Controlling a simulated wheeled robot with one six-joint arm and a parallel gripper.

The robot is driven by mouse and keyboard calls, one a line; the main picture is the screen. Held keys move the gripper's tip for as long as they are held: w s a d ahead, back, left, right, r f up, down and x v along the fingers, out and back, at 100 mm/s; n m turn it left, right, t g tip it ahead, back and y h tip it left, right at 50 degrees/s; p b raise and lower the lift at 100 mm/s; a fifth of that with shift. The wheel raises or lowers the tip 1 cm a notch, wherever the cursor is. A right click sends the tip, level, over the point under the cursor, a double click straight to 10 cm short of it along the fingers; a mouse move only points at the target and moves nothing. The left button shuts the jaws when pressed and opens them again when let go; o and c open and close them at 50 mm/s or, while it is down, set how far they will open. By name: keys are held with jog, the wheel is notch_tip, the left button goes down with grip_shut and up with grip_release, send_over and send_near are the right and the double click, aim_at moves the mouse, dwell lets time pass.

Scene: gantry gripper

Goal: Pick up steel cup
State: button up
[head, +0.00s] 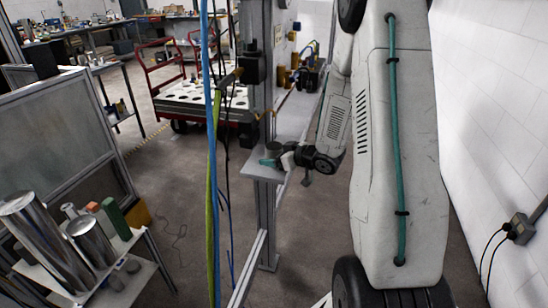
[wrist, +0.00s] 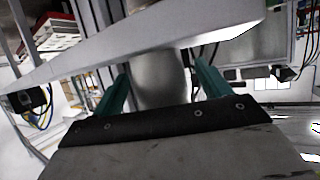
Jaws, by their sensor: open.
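The steel cup (wrist: 158,82) is a smooth grey rounded body between my gripper's two teal fingers in the wrist view. It stands on a pale shelf, which shows upside down across the top of that view. In the head view the cup (head: 273,148) is small and partly hidden, near the end of the narrow shelf (head: 262,172). My gripper (wrist: 162,78) is open, with one finger on each side of the cup. Small gaps seem to show, but I cannot tell whether either finger touches. My gripper (head: 270,159) is also at the shelf end in the head view.
A vertical post (head: 262,60) with hanging blue and green cables (head: 212,150) stands just left of the shelf. Large metal cylinders (head: 92,240) stand on a small table at lower left. A white wall (head: 490,110) is on the right. A red cart (head: 180,95) is behind.

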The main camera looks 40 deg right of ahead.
jog(key=shift+w+a+f, duration=0.1)
jog(key=shift+w, duration=0.15)
jog(key=c, duration=1.1)
